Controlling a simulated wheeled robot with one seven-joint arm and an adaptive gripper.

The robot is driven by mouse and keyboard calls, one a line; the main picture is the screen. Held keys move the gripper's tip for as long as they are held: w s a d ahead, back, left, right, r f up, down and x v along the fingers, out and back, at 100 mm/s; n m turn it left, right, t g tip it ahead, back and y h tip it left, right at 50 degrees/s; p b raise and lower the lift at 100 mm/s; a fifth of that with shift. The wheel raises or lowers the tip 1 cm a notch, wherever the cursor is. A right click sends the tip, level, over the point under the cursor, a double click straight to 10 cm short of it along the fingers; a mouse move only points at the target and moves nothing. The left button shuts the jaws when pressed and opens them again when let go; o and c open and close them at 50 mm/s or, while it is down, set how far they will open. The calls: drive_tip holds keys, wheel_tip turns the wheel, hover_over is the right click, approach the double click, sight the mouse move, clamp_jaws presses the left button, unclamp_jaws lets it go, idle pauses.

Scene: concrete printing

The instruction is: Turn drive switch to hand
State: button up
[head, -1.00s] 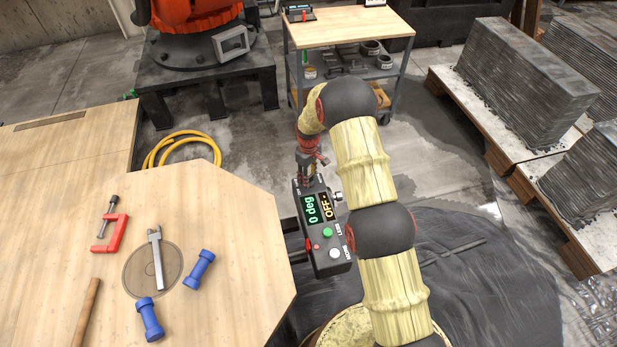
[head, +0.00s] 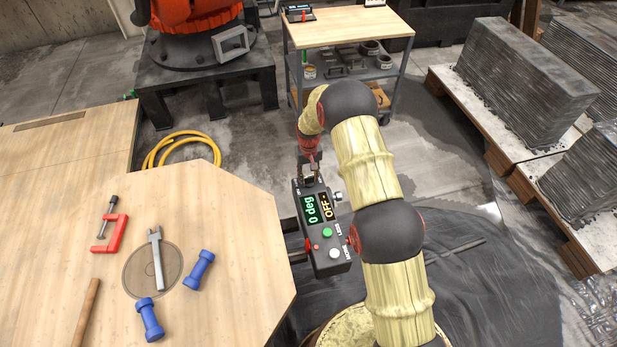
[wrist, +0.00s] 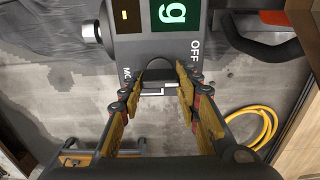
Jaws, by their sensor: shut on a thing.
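The dark control box (head: 321,240) stands at the right edge of the wooden table.
A green button (head: 327,233), a white button (head: 334,253) and a red button (head: 308,244) are on the box. A silver knob (head: 338,196) sticks out of its right side. The wooden table (head: 230,295) holds a red clamp (head: 110,233) and two blue dumbbell-shaped pieces (head: 200,269).

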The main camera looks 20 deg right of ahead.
drive_tip(key=m, duration=0.4)
drive_tip(key=shift+m, duration=0.3)
idle(0.3)
drive_tip(key=o, duration=1.2)
drive_tip(key=shift+c, duration=0.2)
wheel_tip(320, 180, up, 12)
idle(0.4)
